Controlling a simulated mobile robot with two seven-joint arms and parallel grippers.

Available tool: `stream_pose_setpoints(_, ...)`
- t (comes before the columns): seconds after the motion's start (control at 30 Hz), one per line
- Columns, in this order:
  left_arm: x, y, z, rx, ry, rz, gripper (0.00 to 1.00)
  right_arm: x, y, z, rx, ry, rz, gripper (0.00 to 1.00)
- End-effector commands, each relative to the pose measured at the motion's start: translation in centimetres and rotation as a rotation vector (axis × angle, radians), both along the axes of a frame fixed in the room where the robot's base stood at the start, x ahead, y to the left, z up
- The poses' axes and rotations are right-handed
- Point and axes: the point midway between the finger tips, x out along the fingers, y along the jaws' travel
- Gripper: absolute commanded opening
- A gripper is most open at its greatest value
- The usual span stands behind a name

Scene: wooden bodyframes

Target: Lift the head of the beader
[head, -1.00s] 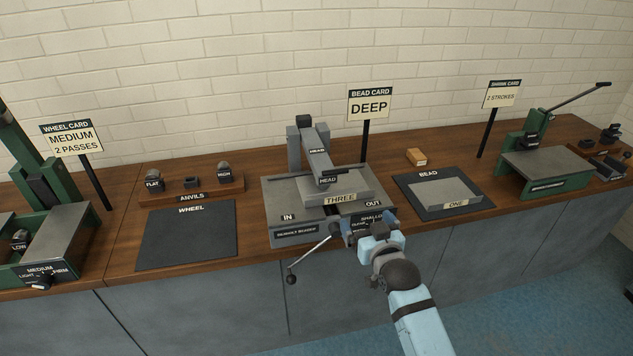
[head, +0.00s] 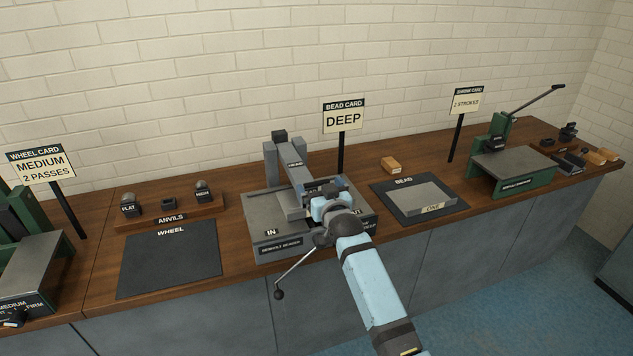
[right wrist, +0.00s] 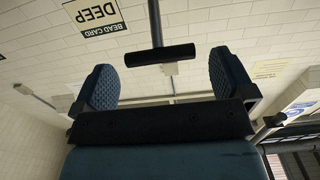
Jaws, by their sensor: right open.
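The beader (head: 262,215) is a grey machine on the bench, with an upright post at its back and a grey head arm (head: 297,176) sloping forward and down. My right gripper (head: 334,186) is over the front right of the beader, close to the head's front end, and hides part of it. In the right wrist view, which looks upside down, the right gripper (right wrist: 163,85) is open. A dark bar handle (right wrist: 163,55) on a stem lies in the gap between its fingers, apart from both pads. My left gripper is out of view.
A lever with a ball end (head: 279,293) hangs in front of the beader. The bead card (head: 343,120) stands behind it, reading DEEP. The bead mat (head: 393,205) with a grey panel lies to the right, the wheel mat (head: 170,258) to the left.

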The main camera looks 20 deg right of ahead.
Motion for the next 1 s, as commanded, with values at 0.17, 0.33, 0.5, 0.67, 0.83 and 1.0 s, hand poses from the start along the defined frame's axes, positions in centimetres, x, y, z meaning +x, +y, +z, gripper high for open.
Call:
stream_pose_setpoints(0.17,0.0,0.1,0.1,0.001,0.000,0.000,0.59,2.2,0.1,0.0,0.000,0.001,0.000,1.00)
stream_pose_setpoints(0.33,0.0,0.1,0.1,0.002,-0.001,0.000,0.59,3.0,0.1,0.0,0.000,0.001,0.000,1.00)
stream_pose_setpoints(0.5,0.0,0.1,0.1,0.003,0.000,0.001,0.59,3.0,0.1,0.0,0.000,0.001,0.000,1.00)
stream_pose_setpoints(0.67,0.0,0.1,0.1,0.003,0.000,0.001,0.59,3.0,0.1,0.0,0.000,0.001,0.000,0.79)
stream_pose_setpoints(0.83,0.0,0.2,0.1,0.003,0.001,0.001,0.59,3.0,0.1,0.0,0.000,0.001,0.000,0.40)
stream_pose_setpoints(1.0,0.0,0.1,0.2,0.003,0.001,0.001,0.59,3.1,0.1,0.3,0.000,0.004,0.000,0.32)
